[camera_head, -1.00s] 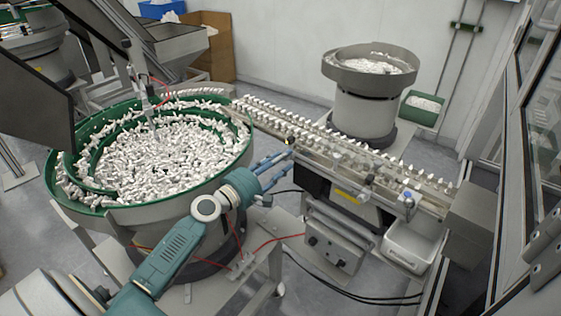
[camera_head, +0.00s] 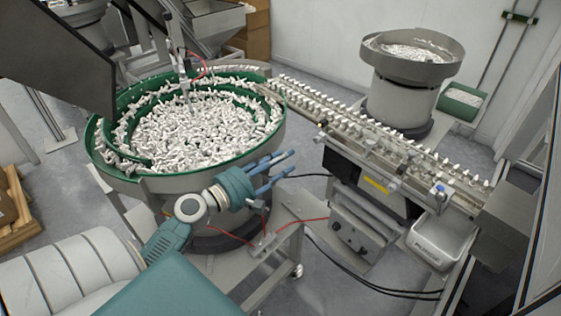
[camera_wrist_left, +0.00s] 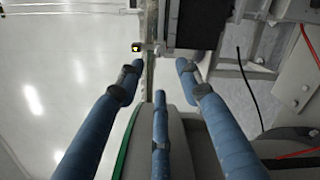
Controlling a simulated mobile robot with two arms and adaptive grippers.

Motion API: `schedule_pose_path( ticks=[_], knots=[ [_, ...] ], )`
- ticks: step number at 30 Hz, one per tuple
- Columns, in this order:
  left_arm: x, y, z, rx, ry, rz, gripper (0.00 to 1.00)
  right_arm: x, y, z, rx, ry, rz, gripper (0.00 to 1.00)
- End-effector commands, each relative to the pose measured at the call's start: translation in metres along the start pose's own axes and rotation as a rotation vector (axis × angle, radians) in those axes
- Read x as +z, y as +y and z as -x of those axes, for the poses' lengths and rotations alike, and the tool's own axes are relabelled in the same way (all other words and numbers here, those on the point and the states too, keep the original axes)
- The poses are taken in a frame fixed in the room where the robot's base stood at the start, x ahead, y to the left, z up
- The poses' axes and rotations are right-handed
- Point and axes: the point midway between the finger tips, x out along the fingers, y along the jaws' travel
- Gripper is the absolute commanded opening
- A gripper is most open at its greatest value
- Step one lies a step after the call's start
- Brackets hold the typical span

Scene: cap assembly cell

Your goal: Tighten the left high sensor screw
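My left gripper (camera_head: 283,168) is open, its blue fingers spread and empty, between the feeder bowl and the near side of the linear rail. In the left wrist view its fingers (camera_wrist_left: 158,75) frame a small yellow-and-black sensor part (camera_wrist_left: 136,47) with a small round knob (camera_wrist_left: 156,49) beside it, just beyond the fingertips and touching neither. In the head view a small yellow-and-black part (camera_head: 321,126) sits at the rail's left end, up and right of the fingers. The screw itself is too small to tell for certain. My right gripper is not in view.
The green-rimmed feeder bowl (camera_head: 104,168), full of white parts, stands left of the gripper. The rail (camera_head: 398,178) runs right to a blue-topped fitting (camera_head: 440,190). A white bin (camera_head: 437,247) hangs below it. A second bowl (camera_head: 402,97) stands behind.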

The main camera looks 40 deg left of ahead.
Motion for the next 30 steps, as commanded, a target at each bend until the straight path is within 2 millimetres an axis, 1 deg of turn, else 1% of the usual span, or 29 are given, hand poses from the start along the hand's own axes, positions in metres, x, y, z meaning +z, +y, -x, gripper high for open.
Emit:
schedule_pose_path(
  ticks=[3,10,12,14,18,21,22,24,26,30],
  knots=[
    [0.0,0.0,0.005,0.0,-0.001,0.001,0.36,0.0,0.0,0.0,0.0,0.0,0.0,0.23],
    [0.0,0.0,0.005,0.0,-0.001,0.0,0.36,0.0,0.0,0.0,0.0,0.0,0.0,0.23],
    [0.001,0.002,0.004,0.0,0.0,0.023,0.36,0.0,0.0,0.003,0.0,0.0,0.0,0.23],
    [0.002,0.005,0.003,0.0,0.002,0.104,0.36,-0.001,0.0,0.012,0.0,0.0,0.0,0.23],
    [0.004,0.009,-0.002,0.001,0.004,0.453,0.36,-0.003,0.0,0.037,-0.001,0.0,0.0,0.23],
    [0.004,0.007,-0.005,0.001,0.002,0.666,0.36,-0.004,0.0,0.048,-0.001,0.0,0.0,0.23],
    [0.004,0.006,-0.005,0.002,0.001,0.711,0.36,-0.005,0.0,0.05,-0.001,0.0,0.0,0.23],
    [0.003,0.004,-0.009,0.001,0.0,0.777,0.36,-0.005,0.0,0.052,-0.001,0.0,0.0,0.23],
    [0.003,0.004,-0.013,0.001,-0.002,0.796,0.36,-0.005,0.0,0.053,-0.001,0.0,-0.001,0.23],
    [0.003,0.004,-0.034,0.001,-0.003,0.794,0.36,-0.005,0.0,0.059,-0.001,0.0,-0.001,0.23]
  ],
)
